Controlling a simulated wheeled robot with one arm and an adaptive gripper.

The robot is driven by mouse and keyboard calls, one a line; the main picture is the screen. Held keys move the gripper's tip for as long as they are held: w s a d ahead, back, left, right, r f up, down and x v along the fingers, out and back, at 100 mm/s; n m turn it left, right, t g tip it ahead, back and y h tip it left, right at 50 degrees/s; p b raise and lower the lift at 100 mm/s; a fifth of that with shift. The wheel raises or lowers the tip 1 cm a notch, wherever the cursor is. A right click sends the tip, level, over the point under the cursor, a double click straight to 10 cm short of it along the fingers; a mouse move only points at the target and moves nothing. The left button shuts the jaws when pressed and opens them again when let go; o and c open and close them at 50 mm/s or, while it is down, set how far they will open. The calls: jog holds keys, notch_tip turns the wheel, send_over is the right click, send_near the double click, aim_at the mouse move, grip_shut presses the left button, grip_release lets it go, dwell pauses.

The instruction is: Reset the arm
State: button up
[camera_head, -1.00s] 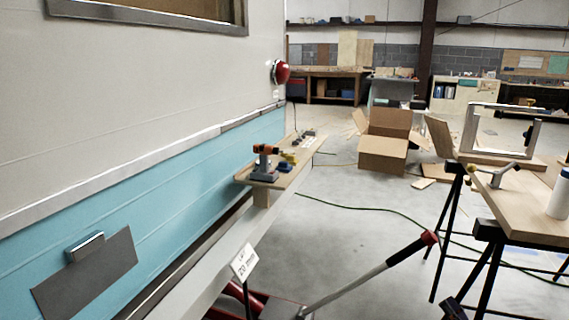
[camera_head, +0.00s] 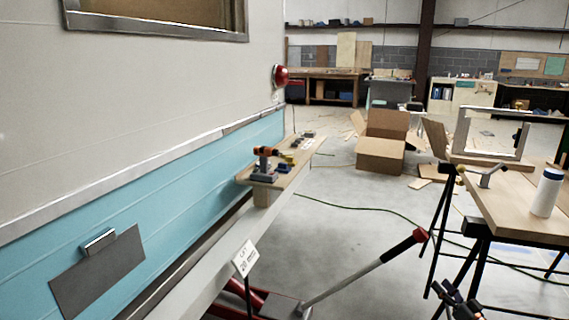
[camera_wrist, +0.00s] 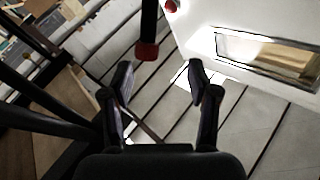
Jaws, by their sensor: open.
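My gripper (camera_wrist: 159,85) is open in the wrist view, with its two dark fingers apart and nothing between them. Behind the fingers are pale grey boards or panels with dark lines. In the head view a dark part of my gripper (camera_head: 458,300) shows at the bottom edge, low and right of the middle, beside the trestle legs. It does not appear to hold anything there.
A jack handle with a red grip (camera_head: 420,236) slants up near my arm. A workbench (camera_head: 500,205) with a white bottle (camera_head: 546,193) stands at right. The teal-and-white camper wall (camera_head: 180,190) runs along the left. Open floor (camera_head: 345,225) lies between.

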jog(key=w+r+g+h+p, duration=0.2)
jog(key=w+r+h+p, duration=0.15)
jog(key=r, duration=0.45)
jog(key=w+r+g+h+p, duration=0.2)
jog(key=w+r+h+p, duration=0.15)
jog(key=r, duration=0.35)
jog(key=s+a+r+m+g+h+p, duration=0.25)
jog(key=s+a+r+g+p, duration=0.35)
jog(key=r, duration=0.5)
jog(key=s+a+r+g+p, duration=0.3)
jog(key=s+a, duration=0.6)
jog(key=s, duration=0.7)
jog(key=s+a+r+n+g+y+p, duration=0.1)
jog(key=s+a+r+g+p, duration=0.2)
jog(key=s, duration=1.4)
jog(key=s+a+r+n+g+y+p, duration=0.1)
jog(key=s+a+r+g+p, duration=0.3)
jog(key=s+a+r, duration=0.4)
jog(key=s+a, duration=0.6)
jog(key=s, duration=0.3)
jog(key=shift+a+g, duration=0.35)
jog(key=shift+g, duration=0.05)
jog(key=shift+r+n, duration=0.1)
jog(key=shift+n, duration=0.15)
